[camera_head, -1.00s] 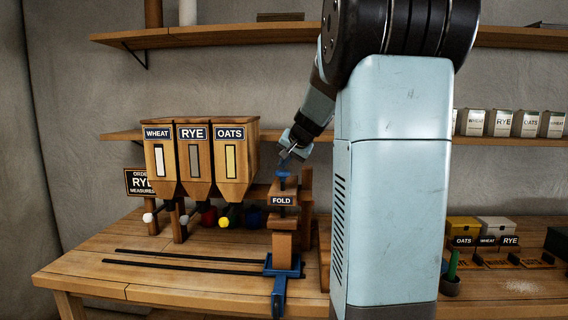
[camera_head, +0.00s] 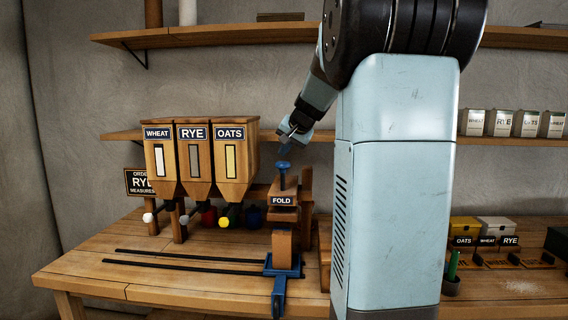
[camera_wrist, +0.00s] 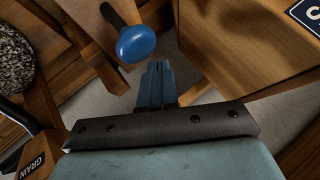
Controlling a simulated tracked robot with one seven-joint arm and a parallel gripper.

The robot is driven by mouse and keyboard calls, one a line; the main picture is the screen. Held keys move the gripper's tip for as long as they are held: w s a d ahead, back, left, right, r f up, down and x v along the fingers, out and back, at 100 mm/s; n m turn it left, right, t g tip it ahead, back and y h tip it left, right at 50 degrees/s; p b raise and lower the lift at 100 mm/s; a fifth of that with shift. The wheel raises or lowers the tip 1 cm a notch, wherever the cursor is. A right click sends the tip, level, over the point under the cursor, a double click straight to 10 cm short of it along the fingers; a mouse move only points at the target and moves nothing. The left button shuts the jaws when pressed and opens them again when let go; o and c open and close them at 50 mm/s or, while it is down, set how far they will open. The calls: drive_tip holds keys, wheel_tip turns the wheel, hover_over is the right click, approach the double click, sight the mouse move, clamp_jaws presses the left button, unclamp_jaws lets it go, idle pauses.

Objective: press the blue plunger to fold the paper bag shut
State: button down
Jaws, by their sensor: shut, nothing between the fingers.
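The blue plunger (camera_head: 283,166) stands raised on its dark rod above the wooden block with the FOLD sign (camera_head: 282,201). In the wrist view its round blue knob (camera_wrist: 136,43) is just beyond and left of my fingertips, not touching them. My gripper (camera_head: 285,150) is above the plunger with a small gap between; its fingers are shut and empty, and they show in the wrist view too (camera_wrist: 157,75). Under the FOLD block a brown piece (camera_head: 282,248), perhaps the paper bag, stands in the blue carriage (camera_head: 279,290); I cannot tell whether its top is folded.
WHEAT, RYE and OATS hoppers (camera_head: 200,160) with coloured knobs stand left of the press. Dark rails (camera_head: 185,262) run along the bench (camera_head: 120,285). An order sign (camera_head: 138,182) reads RYE.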

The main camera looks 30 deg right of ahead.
drive_tip(key=shift+r, duration=2.5)
drive_tip(key=s+a+f+n+g, duration=0.1)
drive_tip(key=s+a+f+n, duration=0.15)
drive_tip(key=s+a, duration=0.55)
drive_tip(key=s+a+f+n+g, duration=0.1)
drive_tip(key=s+a+f+n, duration=0.15)
drive_tip(key=s+a, duration=0.55)
drive_tip(key=s+a+f+n, duration=0.1)
drive_tip(key=s+a+f, duration=0.1)
drive_tip(key=s+f, duration=0.4)
drive_tip(key=s+a+f+n+g, duration=0.1)
drive_tip(key=s+f, duration=0.4)
drive_tip(key=s, duration=0.6)
drive_tip(key=shift+a+f+n+g, duration=0.3)
drive_tip(key=shift+a+f+n, duration=0.05)
drive_tip(key=shift+a+n, duration=0.5)
